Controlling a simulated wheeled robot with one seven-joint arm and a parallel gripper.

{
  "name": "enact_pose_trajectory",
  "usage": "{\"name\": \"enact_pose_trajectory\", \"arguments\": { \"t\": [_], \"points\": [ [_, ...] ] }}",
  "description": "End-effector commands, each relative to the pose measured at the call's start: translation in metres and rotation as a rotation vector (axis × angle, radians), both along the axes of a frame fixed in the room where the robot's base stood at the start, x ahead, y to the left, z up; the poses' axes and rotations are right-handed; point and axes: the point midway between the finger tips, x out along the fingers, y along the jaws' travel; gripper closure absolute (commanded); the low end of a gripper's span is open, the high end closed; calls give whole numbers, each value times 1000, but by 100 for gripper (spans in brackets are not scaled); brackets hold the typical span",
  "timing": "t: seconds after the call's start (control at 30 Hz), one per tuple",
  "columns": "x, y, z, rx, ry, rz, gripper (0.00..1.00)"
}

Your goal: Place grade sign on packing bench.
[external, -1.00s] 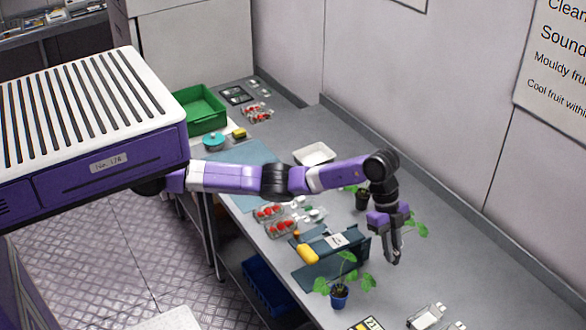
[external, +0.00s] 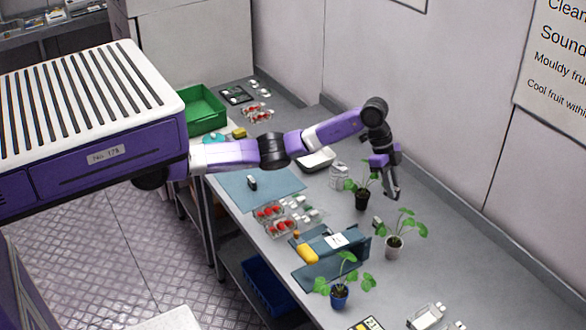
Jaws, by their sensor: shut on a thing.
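My gripper (external: 391,195) hangs from my purple and black arm above the far half of the grey packing bench (external: 436,263). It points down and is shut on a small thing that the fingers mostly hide. I cannot tell from this view whether that thing is the grade sign. The gripper is clear of the bench top, beside a leafy plant in a dark pot (external: 362,200). No grade sign can be made out for certain elsewhere on the bench.
A plant in a pale pot (external: 393,246) and one in a blue pot (external: 339,297) stand nearby. A teal stand (external: 357,246), berry punnets (external: 270,214), a blue mat (external: 284,186) and a white tray (external: 317,160) occupy the bench. The right side has bare room.

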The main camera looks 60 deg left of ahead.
Motion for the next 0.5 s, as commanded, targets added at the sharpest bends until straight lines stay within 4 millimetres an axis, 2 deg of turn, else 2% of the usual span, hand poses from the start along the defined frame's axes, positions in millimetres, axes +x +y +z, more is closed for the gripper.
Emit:
{"name": "enact_pose_trajectory", "arguments": {
  "t": [0.03, 0.2, 0.3, 0.5],
  "points": [
    [14, 26, 3, 0, -1, 37, 100],
    [46, 104, 5, 0, 0, 134, 100],
    [60, 152, 7, 0, 0, 185, 100],
    [76, 249, 9, 0, 0, 266, 100]
  ]
}}
